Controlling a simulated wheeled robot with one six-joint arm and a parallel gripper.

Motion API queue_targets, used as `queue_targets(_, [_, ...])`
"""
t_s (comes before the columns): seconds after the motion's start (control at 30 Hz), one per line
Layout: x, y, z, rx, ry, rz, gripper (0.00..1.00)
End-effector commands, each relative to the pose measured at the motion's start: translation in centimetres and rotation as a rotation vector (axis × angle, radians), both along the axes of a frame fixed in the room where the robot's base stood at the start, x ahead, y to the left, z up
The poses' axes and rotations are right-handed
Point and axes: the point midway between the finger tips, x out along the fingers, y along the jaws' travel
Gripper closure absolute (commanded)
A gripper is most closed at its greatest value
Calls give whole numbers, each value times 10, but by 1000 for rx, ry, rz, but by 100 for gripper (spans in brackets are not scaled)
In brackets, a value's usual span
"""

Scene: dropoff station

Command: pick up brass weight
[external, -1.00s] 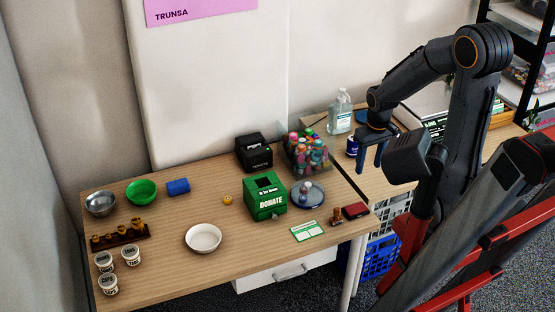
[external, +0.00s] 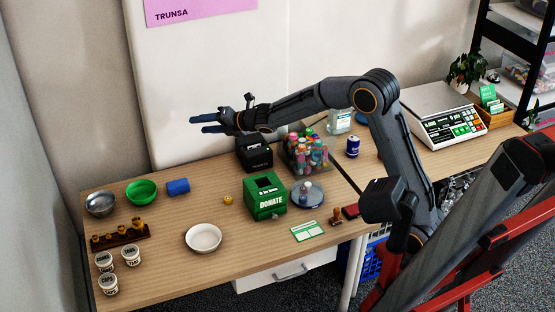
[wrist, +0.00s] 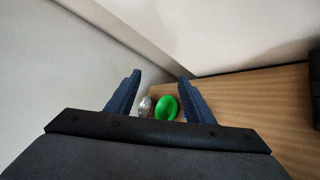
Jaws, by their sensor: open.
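Several brass weights (external: 117,233) stand in a dark wooden block (external: 133,237) at the left end of the table in the external view. They are small there and do not show in the wrist view. My gripper (external: 205,124) is open and empty, high above the back of the table, with its fingers pointing left. In the wrist view my gripper's fingers (wrist: 160,78) are spread apart, with nothing between them up close. The weights are well below and to the left of my gripper.
A metal bowl (external: 100,204) and a green bowl (external: 141,192) stand behind the block. Several labelled tubs (external: 131,255) stand in front of it. A white bowl (external: 203,238), a small yellow object (external: 228,199) and a green donation box (external: 265,196) are farther right.

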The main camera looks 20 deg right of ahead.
Motion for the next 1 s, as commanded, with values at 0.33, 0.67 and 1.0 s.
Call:
queue_targets(0.33, [-79,205,-14,-139,-744,650,52])
queue_targets(0.67, [-145,270,-64,-129,-1108,889,52])
queue_targets(1.0, [-144,269,-183,-129,-1106,885,52])
